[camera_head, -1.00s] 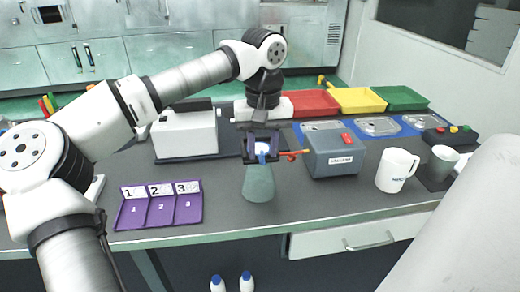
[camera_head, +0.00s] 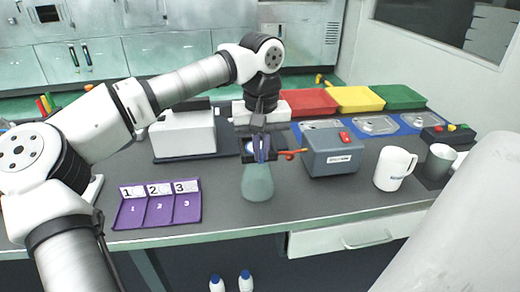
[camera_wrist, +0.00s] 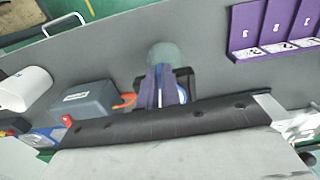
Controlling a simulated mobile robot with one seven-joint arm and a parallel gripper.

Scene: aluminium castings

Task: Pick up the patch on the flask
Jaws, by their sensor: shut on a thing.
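The flask (camera_head: 257,184) is a grey-green, cone-shaped vessel standing upright on the bench in the head view. It also shows in the wrist view (camera_wrist: 165,52). My gripper (camera_head: 261,156) is at the flask's top, pointing down, with its dark fingers closed together. In the wrist view the fingers (camera_wrist: 161,72) reach the flask's near side, with a thin pale strip between them. I take the gripped thing to be the patch, but the fingers mostly hide it. A white and blue round piece (camera_wrist: 182,96) shows just beside the fingers.
A grey box (camera_head: 333,153) with an orange-red rod stands close right of the flask. A purple numbered tray (camera_head: 190,211) lies to the left. A white mug (camera_head: 393,170) stands further right. A white machine (camera_head: 185,132) is behind left. Bench is clear between flask and tray.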

